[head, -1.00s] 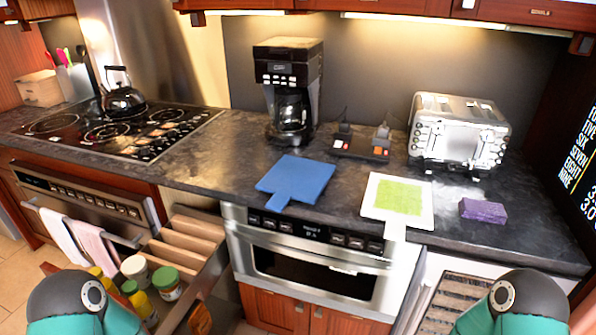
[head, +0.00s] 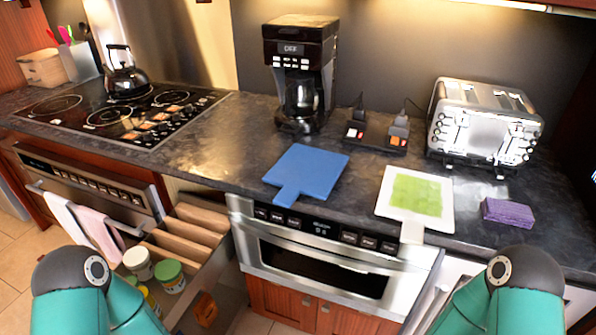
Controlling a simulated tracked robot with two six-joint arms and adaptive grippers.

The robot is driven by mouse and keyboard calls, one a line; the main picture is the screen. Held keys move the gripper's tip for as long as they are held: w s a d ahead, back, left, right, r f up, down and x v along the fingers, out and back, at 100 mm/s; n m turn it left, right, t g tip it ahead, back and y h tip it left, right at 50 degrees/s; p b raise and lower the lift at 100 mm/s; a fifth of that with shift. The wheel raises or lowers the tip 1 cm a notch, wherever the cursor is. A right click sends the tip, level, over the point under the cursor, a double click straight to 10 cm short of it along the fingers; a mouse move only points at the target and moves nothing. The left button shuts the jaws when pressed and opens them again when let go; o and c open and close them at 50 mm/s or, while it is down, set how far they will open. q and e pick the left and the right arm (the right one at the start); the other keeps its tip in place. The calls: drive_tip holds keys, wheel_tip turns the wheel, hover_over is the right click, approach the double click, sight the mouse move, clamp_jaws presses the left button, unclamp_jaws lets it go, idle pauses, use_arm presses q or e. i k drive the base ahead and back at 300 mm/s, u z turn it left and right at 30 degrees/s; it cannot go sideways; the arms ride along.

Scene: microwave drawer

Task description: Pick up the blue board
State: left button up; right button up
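The blue board (head: 308,170) lies flat on the dark countertop in the middle of the head view. Its short handle points toward the front and reaches the counter edge above the microwave drawer. Nothing covers it. My two arms show only as teal and dark grey links at the bottom left and bottom right corners. Neither gripper is in the picture, and nothing of mine touches the board.
A white board with a green top (head: 416,196) and a purple sponge-like block (head: 507,212) lie to the right. A coffee maker (head: 300,75) and toaster (head: 485,125) stand behind. Below, an open drawer (head: 190,235) holds jars, and the microwave drawer (head: 325,270) has a metal front.

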sight(308, 170)
drive_tip(key=u, duration=1.7)
drive_tip(key=i, duration=0.1)
drive_tip(key=z, duration=3.1)
drive_tip(key=k, duration=0.9)
drive_tip(key=u, duration=0.75)
drive_tip(key=i, duration=1)
drive_tip(key=u, duration=0.05)
